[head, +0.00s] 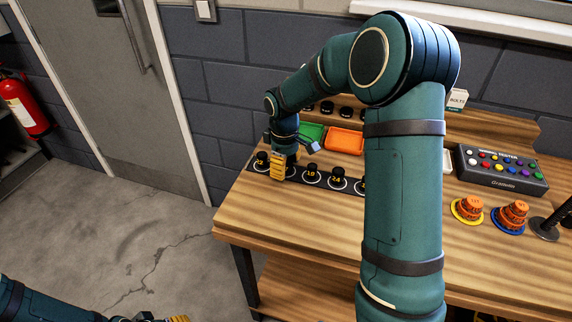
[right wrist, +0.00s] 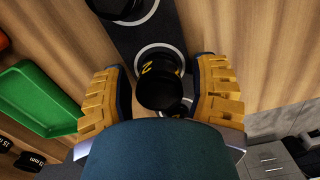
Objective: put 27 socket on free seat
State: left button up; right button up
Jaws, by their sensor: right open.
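My right gripper (head: 278,166) is low over the left end of a black strip (head: 324,185) on the bench. In the right wrist view its yellow fingers (right wrist: 165,95) stand open on either side of a black socket (right wrist: 160,88). A yellow digit like a 2 shows on that socket; the rest of its label is hidden. A white seat ring (right wrist: 152,50) shows beside it, partly covered. On the strip, a socket marked 22 (head: 262,160), one marked 10 (head: 311,173) and one marked 24 (head: 337,177) stand upright. My left gripper (head: 178,318) is barely in view at the bottom edge.
A green tray (head: 312,131) and an orange tray (head: 344,140) lie behind the strip. More black sockets (head: 327,108) stand on the back shelf. A tester box (head: 502,168) and two orange stacks (head: 467,207) are at the right. My right arm hides the bench's middle.

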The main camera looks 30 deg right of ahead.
notch_tip(320, 180, up, 12)
jog(key=p, duration=0.3)
jog(key=shift+w+r, duration=0.15)
jog(key=shift+w, duration=0.05)
jog(key=shift+s+a, duration=0.1)
jog(key=shift+a, duration=0.05)
dwell(0.4)
